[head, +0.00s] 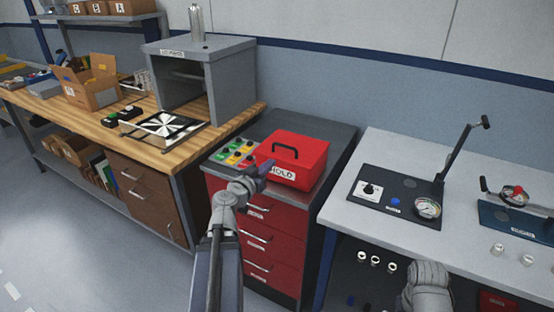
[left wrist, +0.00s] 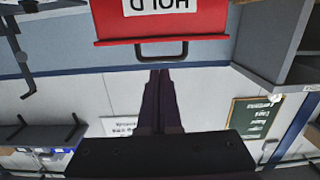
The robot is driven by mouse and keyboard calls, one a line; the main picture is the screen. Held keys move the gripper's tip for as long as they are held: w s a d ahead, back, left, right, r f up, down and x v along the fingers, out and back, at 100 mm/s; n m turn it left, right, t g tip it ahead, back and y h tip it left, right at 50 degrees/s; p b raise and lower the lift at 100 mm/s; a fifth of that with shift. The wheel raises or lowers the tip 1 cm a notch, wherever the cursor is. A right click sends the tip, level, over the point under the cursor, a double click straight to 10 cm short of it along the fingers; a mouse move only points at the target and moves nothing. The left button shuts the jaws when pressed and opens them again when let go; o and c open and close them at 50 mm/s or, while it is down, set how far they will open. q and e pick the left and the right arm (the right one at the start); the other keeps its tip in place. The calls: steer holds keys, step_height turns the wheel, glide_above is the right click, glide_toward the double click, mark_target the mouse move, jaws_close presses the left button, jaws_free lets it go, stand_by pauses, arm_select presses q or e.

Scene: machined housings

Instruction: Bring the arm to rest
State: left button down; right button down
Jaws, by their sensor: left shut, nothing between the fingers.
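My left gripper (head: 264,168) reaches in over the red cabinet, in front of a red box (head: 305,153) labelled HOLD with a black handle. Its dark fingers are together and empty; they also show in the left wrist view (left wrist: 160,73). In that upside-down view the red box (left wrist: 200,27) and its handle (left wrist: 162,52) lie just beyond the fingertips. I cannot tell whether the fingertips touch the box. Part of my right arm shows at the lower right of the head view, but its gripper is out of sight.
The red drawer cabinet (head: 262,238) also bears a panel of coloured knobs (head: 235,152). A wooden bench (head: 85,118) with a grey press-like housing (head: 205,75) stands left. A white table (head: 380,147) with a gauge panel (head: 400,198) and lever stands right. Open floor lies at the lower left.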

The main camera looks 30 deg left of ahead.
arm_select(q)
steer(key=d+f+m+g+h+p, duration=0.2)
steer(key=d+f+m+g+h, duration=0.15)
steer(key=d, duration=1.05)
steer(key=d+f+m+g+h+p, duration=0.2)
steer(key=d+f+g+h, duration=0.25)
steer(key=d, duration=1.05)
steer(key=s+d+f+g+y+p, duration=0.2)
steer(key=s+d+g+y, duration=0.1)
steer(key=s, duration=0.4)
steer(key=s+d+f+g+y+p, duration=0.1)
steer(key=s+d+g+y+p, duration=0.1)
steer(key=s+d+g+y, duration=0.2)
steer(key=s+d+g, duration=0.2)
steer(key=s+d, duration=0.1)
steer(key=s, duration=0.1)
steer(key=shift+s+d+f+g+y, duration=0.2)
steer(key=shift+d+f+g+y, duration=0.05)
steer(key=shift+f+g+y, duration=0.1)
